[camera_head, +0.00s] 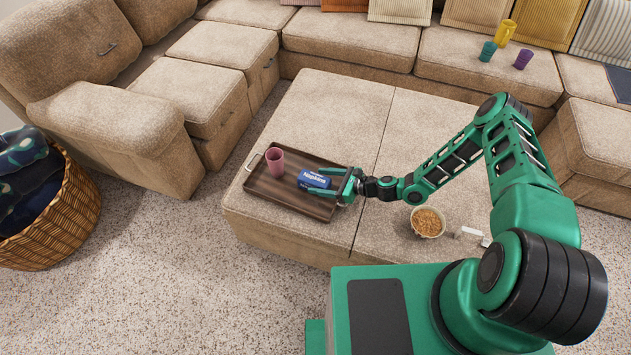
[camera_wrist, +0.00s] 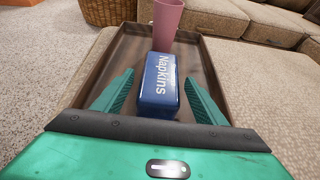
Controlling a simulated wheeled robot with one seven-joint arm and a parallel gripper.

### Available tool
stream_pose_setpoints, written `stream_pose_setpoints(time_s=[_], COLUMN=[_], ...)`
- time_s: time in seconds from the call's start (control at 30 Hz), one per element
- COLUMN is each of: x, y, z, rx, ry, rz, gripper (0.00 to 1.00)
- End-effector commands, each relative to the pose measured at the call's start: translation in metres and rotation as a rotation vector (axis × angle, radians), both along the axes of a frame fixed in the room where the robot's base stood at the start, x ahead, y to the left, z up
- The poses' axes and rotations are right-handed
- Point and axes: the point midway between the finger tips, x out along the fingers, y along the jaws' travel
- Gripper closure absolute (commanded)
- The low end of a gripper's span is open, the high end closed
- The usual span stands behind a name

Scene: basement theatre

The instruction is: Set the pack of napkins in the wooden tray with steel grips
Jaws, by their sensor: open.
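The blue pack of napkins (camera_head: 314,179) lies in the dark wooden tray (camera_head: 300,205), on the tray's right half. In the wrist view the pack (camera_wrist: 158,82) shows its white "Napkins" lettering and sits between my gripper's two green fingers. My gripper (camera_head: 328,181) is open at the right end of the tray; in the wrist view its fingers (camera_wrist: 160,100) stand apart, with a gap visible on each side of the pack. A steel grip (camera_head: 252,162) shows at the tray's left end. The tray's right end is partly hidden by my gripper.
A pink cup (camera_head: 275,161) stands in the tray left of the pack. The tray rests on a beige ottoman (camera_head: 335,110). A bowl of brown food (camera_head: 427,222) and small white items (camera_head: 468,233) lie to the right. A wicker basket (camera_head: 62,225) stands on the carpet.

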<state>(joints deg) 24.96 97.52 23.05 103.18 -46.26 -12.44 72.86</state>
Motion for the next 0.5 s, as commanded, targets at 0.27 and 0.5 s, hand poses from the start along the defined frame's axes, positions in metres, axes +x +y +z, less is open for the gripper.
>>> stream_pose_setpoints(time_s=[0.27,0.5], x=[-0.022,-0.033], y=[-0.048,-0.072], z=[0.021,0.033], rx=[0.0,0.0], ry=[0.002,0.0], rz=[-0.002,-0.001], gripper=[0.35,0.35])
